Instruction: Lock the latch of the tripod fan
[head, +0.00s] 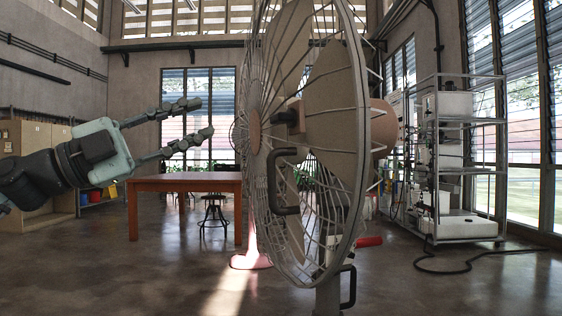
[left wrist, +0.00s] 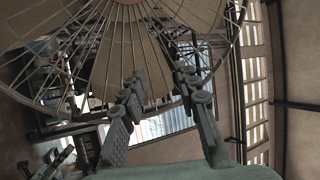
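The tripod fan (head: 316,110) stands large in the middle of the head view, its round wire cage seen at a slant. Its cage also fills the top of the left wrist view (left wrist: 105,45). A dark bent handle (head: 285,182) shows in front of the cage, and a black loop (head: 350,288) lies low by the stand. I cannot tell which part is the latch. My left gripper (head: 207,119) is open and empty, left of the cage and apart from it in the head view. Its spread fingers also show in the left wrist view (left wrist: 160,82). My right gripper is not seen.
An orange-brown table (head: 185,184) stands behind, with a stool (head: 213,212) by it. A metal rack (head: 470,120) with equipment stands at the right, and a black cable (head: 465,264) lies on the floor. The floor in front is clear at the left.

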